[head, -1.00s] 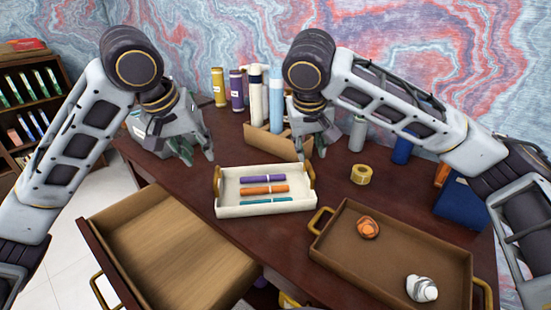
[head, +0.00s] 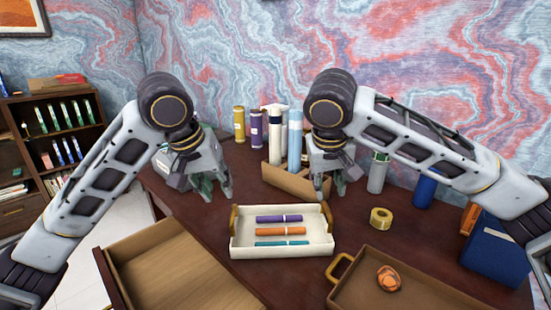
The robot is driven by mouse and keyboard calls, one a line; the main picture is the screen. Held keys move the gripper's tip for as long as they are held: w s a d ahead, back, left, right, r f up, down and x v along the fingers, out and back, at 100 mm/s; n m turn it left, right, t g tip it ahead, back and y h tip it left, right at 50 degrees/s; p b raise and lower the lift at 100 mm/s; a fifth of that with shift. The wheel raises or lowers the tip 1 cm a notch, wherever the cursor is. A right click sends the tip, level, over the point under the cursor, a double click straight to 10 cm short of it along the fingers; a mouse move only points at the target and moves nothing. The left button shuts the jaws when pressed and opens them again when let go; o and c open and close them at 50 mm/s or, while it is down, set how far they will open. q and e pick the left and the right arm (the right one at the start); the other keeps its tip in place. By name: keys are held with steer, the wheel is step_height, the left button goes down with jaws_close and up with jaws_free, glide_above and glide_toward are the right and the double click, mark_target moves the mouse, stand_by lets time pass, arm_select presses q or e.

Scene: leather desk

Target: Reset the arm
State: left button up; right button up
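My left gripper (head: 218,194) hangs over the left part of the desk, left of the white tray (head: 282,249). Its fingers look spread and nothing shows between them. My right gripper (head: 330,190) hangs above the desk behind the right end of the white tray, in front of the tan box (head: 288,181). Its fingers look apart with nothing visible between them. The white tray holds a purple marker (head: 279,218), an orange marker (head: 283,232) and a teal marker (head: 282,243), lying side by side.
An open drawer (head: 180,270) juts out at the lower left. A brown tray (head: 420,290) with an orange crumpled item (head: 388,278) is at the lower right. A tape roll (head: 381,218), bottles (head: 378,173) and a blue box (head: 493,252) stand on the right. A bookshelf (head: 50,140) is at the left.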

step_height(320, 180, up, 8)
steer(key=p, duration=0.8)
steer(key=shift+r, duration=0.25)
steer(key=shift+r+p, duration=0.5)
